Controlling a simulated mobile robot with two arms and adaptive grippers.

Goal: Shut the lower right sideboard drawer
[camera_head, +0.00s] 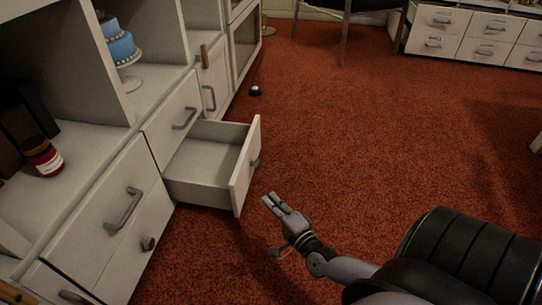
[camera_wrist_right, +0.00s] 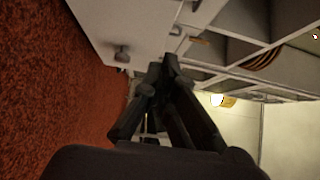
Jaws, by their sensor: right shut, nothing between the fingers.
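The lower right sideboard drawer (camera_head: 209,170) stands pulled out in the head view, and its inside looks empty. Its white front (camera_head: 244,172) faces right and carries a grey handle, seen edge-on. My right gripper (camera_head: 271,201) is shut and empty, just right of the drawer front's lower edge, apart from it in the picture. In the right wrist view the shut fingers (camera_wrist_right: 165,65) point up toward white furniture. A white front with a small grey knob (camera_wrist_right: 122,53) shows there at the upper left. My left gripper is not in view.
The white sideboard (camera_head: 105,215) runs along the left with other drawers shut. A blue cake (camera_head: 120,45) on a stand and a red jar (camera_head: 43,158) sit in its shelves. A small dark object (camera_head: 255,91) lies on the red carpet. The carpet (camera_head: 370,140) is clear right of the drawer.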

